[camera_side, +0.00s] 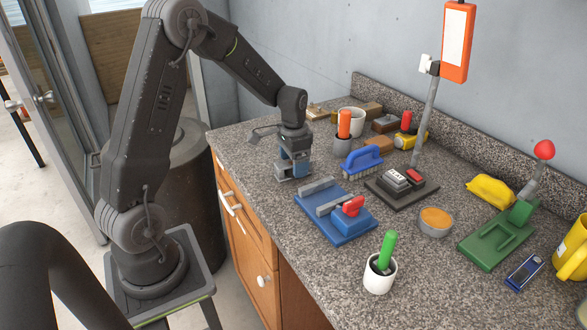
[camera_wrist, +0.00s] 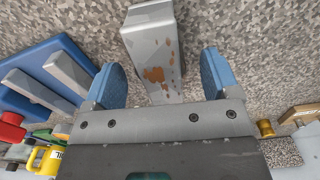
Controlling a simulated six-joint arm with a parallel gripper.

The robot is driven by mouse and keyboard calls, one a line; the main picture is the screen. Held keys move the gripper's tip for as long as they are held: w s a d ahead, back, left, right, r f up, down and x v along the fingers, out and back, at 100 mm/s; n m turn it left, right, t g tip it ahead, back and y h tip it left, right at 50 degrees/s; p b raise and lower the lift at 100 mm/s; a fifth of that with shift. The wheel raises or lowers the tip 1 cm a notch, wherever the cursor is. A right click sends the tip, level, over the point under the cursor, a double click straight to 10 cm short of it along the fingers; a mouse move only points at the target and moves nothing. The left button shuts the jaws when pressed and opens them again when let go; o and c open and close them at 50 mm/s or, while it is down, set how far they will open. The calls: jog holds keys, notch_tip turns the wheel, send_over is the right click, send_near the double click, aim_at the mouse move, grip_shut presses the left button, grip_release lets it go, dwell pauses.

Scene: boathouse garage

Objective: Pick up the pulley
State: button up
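My gripper (camera_side: 294,167) is low over the back left part of the counter, pointing down. In the wrist view, my gripper (camera_wrist: 161,76) is open, with its two blue fingers spread. A grey metal piece with rusty patches (camera_wrist: 155,45) lies between and beyond the fingers, with a gap on each side. It appears to be the pulley, but no wheel shows, and its near end is hidden by my gripper. In the side view, my fingers mostly cover this spot.
A blue board with grey bars and a red knob (camera_side: 331,225) is close on the right. A green-handled white pot (camera_side: 380,274) is nearer the front. Counter left of my gripper is clear.

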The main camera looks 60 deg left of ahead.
jog(key=c, duration=1.1)
jog(key=shift+r, duration=0.1)
jog(key=shift+c, duration=0.2)
